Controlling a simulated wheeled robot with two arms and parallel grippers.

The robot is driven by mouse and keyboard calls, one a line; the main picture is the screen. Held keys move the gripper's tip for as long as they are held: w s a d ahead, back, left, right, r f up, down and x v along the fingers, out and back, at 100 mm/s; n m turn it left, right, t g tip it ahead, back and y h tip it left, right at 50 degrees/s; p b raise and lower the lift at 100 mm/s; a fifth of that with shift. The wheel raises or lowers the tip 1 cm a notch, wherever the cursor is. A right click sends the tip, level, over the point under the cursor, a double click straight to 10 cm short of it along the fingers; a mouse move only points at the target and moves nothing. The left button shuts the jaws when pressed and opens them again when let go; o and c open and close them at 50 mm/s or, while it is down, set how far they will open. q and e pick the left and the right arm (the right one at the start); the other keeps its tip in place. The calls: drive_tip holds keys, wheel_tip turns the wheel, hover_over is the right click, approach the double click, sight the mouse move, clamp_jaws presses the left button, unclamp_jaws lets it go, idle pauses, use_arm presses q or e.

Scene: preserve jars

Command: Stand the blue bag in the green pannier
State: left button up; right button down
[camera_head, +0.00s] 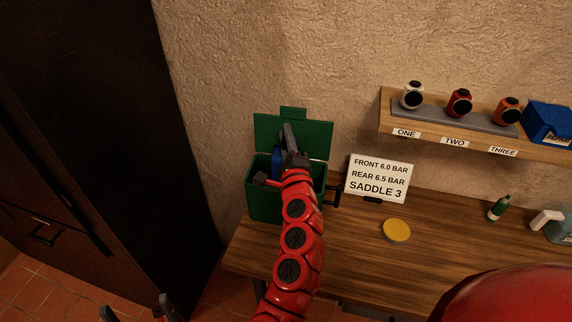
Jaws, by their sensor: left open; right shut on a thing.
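The green pannier (257,203) stands at the left end of the wooden bench with its lid (310,138) raised at the back. The blue bag (277,161) shows only as a narrow blue strip at the pannier's opening. The rest of it is hidden by my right gripper and the pannier. My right gripper (288,147) is over the pannier's mouth, shut on the blue bag. I cannot tell whether the bag touches the pannier floor. My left gripper (135,308) is open and empty at the bottom left, away from the bench.
A white sign (379,178) stands right of the pannier. A yellow disc (396,230) and a green bottle (499,208) are on the bench (350,258). The wall shelf (390,110) holds three small round-faced items and a blue box (549,122). A dark cabinet (95,130) stands left.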

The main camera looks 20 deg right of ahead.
wheel_tip(320, 180, down, 8)
drive_tip(key=shift+r, duration=0.1)
drive_tip(key=shift+f, duration=0.65)
drive_tip(key=shift+f+b, duration=0.55)
drive_tip(key=shift+f, duration=0.1)
drive_tip(key=c, duration=1.1)
unclamp_jaws()
